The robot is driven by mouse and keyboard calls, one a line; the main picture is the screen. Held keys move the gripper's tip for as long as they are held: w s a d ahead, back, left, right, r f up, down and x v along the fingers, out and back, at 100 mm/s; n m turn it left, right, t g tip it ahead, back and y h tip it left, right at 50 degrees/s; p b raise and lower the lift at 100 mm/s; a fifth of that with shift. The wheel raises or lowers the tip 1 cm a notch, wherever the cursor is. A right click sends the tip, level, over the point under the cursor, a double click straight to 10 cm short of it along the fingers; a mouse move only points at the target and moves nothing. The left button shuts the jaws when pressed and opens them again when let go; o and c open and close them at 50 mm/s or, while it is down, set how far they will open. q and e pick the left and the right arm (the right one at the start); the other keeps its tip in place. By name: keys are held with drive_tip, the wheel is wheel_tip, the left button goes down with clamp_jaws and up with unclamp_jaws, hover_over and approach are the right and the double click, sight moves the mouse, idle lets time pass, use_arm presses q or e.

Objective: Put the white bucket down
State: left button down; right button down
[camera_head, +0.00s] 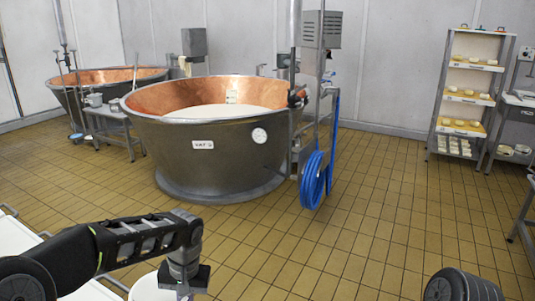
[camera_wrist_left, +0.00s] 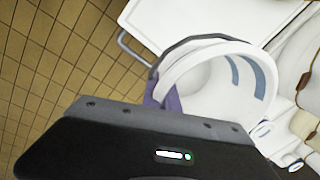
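The white bucket (camera_head: 147,289) shows at the bottom edge of the head view, partly cut off. My left gripper (camera_head: 184,284) points down at its right side. In the left wrist view the white bucket (camera_wrist_left: 203,92) is right in front of the gripper, with its pale interior visible. Its dark raised handle (camera_wrist_left: 192,40) runs towards a purple part (camera_wrist_left: 164,97) at the gripper. The gripper appears shut on the bucket at the handle, though its fingertips are hidden behind the dark gripper body. My right gripper is out of view.
A white-topped table (camera_head: 14,239) stands at the lower left, close to the bucket. A large copper-lined vat (camera_head: 215,160) with a blue hose (camera_head: 314,180) stands ahead, and another vat (camera_head: 105,80) behind left. Shelves (camera_head: 468,95) stand at the right. Tiled floor (camera_head: 350,235) is clear in front.

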use_arm(q)
drive_tip(key=s+f, duration=0.4)
drive_tip(key=f, duration=1.1)
drive_tip(key=shift+r, duration=0.1)
